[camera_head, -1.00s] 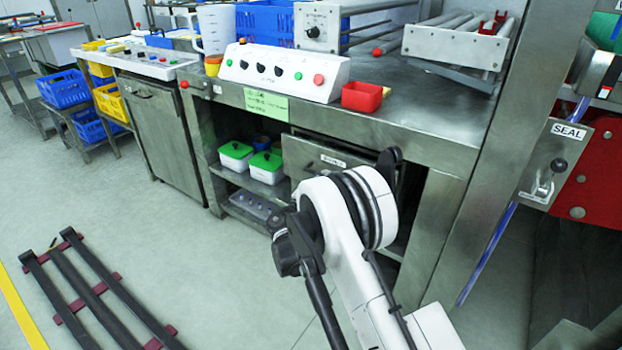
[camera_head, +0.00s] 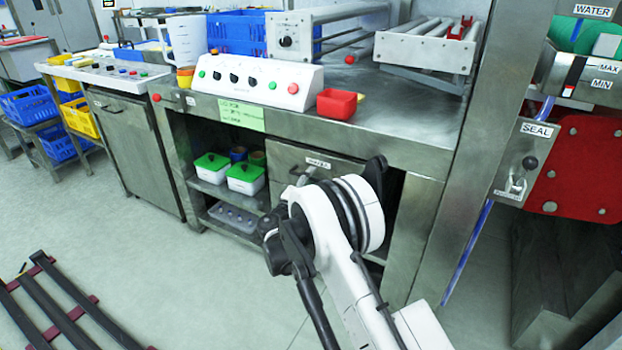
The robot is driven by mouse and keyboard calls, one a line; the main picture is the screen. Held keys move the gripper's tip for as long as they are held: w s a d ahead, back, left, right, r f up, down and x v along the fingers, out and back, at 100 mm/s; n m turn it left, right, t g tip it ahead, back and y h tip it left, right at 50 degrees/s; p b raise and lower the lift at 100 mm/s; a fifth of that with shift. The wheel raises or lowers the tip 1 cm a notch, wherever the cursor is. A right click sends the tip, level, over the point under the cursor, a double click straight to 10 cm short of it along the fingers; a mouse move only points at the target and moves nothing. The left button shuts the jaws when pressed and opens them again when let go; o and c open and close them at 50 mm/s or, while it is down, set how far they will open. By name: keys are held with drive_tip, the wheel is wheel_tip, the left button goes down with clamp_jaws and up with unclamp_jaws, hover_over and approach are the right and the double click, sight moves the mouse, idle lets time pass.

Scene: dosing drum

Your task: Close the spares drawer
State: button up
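The spares drawer (camera_head: 284,161) is a grey metal front with a small white label, under the worktop of the steel bench. Its front sits close below the worktop edge.
Two white boxes with green lids (camera_head: 212,161) stand on the shelf left of the drawer. A control box (camera_head: 258,80) and a red bin (camera_head: 337,103) stand on the worktop (camera_head: 400,110). A dark rack (camera_head: 62,305) lies on the floor at lower left.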

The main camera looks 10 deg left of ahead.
drive_tip(key=v, duration=1.2)
